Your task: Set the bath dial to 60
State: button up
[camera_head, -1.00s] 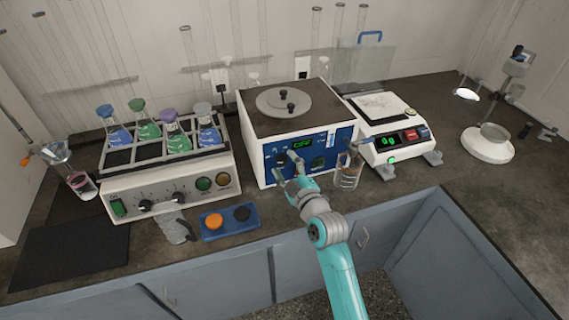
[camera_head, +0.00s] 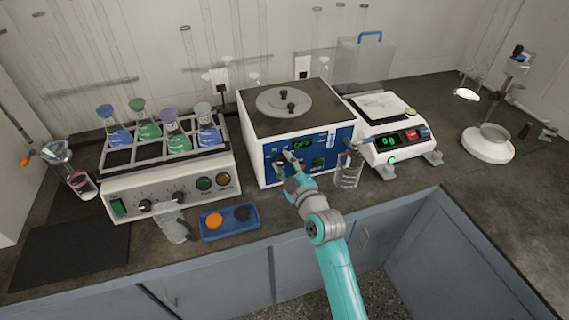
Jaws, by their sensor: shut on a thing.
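The water bath (camera_head: 261,131) is a white box with a dark top, a round grey lid and a blue front panel. Its green display (camera_head: 303,144) seems to read OFF. My gripper (camera_head: 285,160) is at the left part of the panel, shut on the bath dial. The fingers hide the dial, so I cannot see its pointer or marks. A dark control (camera_head: 318,162) on the right part of the panel is free.
A glass beaker (camera_head: 348,170) stands close to the right of my gripper, before the scale (camera_head: 379,140). A shaker with coloured flasks (camera_head: 163,187) is at left. A blue tray (camera_head: 231,232) with orange and black round pieces lies at the counter's front.

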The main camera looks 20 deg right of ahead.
jog(key=m, duration=0.5)
jog(key=shift+f, duration=0.1)
jog(key=m+t, duration=0.1)
jog(key=m, duration=0.4)
jog(key=m+h, duration=0.1)
jog(key=m, duration=0.5)
jog(key=shift+a+f, duration=0.1)
jog(key=shift+m+h, duration=0.6)
jog(key=shift+m, duration=1.9)
jog(key=o, duration=1.2)
jog(key=shift+c, duration=0.2)
jog(key=shift+s, duration=0.1)
